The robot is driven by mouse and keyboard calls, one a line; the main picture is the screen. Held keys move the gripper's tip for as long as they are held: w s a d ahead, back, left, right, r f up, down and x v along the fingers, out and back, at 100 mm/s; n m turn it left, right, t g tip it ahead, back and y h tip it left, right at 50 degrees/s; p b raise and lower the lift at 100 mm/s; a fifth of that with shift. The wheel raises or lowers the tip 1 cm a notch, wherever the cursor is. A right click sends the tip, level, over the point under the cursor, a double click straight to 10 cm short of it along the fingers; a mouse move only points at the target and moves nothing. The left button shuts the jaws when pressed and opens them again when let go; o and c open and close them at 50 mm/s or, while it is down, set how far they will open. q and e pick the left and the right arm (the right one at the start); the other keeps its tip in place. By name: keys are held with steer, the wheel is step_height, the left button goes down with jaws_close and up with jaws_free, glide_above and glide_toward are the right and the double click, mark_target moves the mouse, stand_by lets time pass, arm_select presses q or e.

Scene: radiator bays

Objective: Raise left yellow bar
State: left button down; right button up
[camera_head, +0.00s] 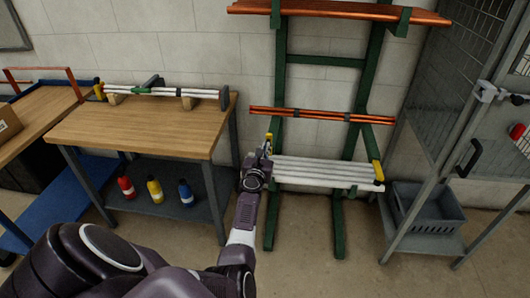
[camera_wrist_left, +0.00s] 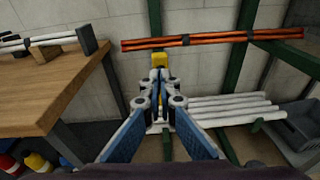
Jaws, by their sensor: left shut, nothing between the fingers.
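The green rack (camera_head: 278,95) stands against the wall. Its left yellow bar (camera_head: 268,143) stands upright at the left end of the lowest arm, partly hidden by my left gripper (camera_head: 261,158). The bar's yellow top also shows in the left wrist view (camera_wrist_left: 160,61), just beyond the fingertips (camera_wrist_left: 160,90). My left gripper is shut, with its fingers together in front of the bar; I cannot tell whether they touch it. The right yellow bar (camera_head: 377,171) leans at the right end of the white pipes (camera_head: 325,173). My right gripper is not in view.
Copper pipes (camera_head: 320,115) lie on the rack's middle arms, above the left gripper. A wooden workbench (camera_head: 140,130) stands at left, with several bottles on its lower shelf. A wire cage door (camera_head: 450,150) and a grey crate (camera_head: 428,207) are at right.

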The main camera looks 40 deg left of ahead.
arm_select(q)
steer(key=shift+w+a+r, duration=0.3)
steer(key=shift+w+r, duration=0.15)
steer(key=shift+w, duration=0.05)
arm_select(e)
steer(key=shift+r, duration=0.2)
